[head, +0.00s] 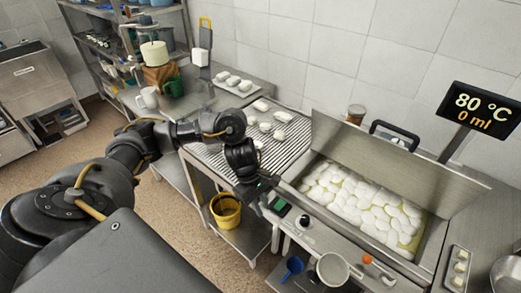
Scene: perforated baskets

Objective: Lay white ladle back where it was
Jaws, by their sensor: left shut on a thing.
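My left gripper (264,189) is at the front left corner of the metal vat, just above its small control display. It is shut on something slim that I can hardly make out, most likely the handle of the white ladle. A pale, round, bowl-like thing (333,269) shows below the vat's front edge; I cannot tell whether it belongs to the ladle. A blue scoop (292,267) is to its left. My right gripper is not in view.
The vat (436,240) holds many white pieces in yellowish liquid, with a raised metal lid behind. A slatted draining table (225,160) with several white pieces stands left of it. A yellow bucket (226,212) is beneath. A display (480,112) reads 80 °C, 0 ml.

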